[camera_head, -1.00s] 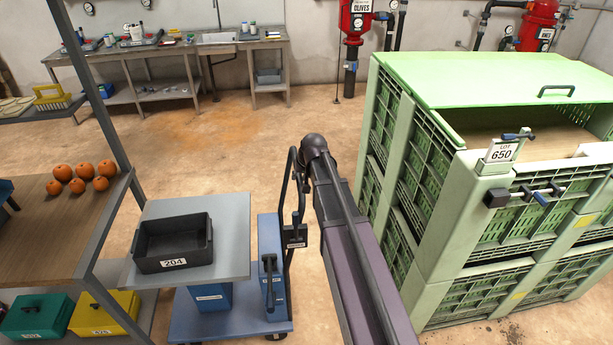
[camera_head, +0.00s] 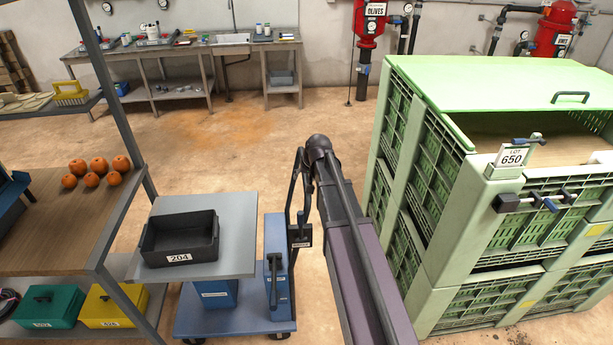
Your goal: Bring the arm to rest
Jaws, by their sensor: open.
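My arm shows as a long purple and dark link (camera_head: 360,255) that runs up from the bottom edge to a rounded dark joint (camera_head: 319,147) in the middle of the view. What lies past that joint is hidden or out of sight. My gripper cannot be seen in this view.
A blue trolley (camera_head: 235,322) with a grey top and black crate 204 (camera_head: 180,240) stands left of my arm. Stacked green bins (camera_head: 425,200) with a LOT 650 tag (camera_head: 511,157) stand close on the right. A shelf with orange fruit (camera_head: 93,166) is at the left. Floor beyond is clear.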

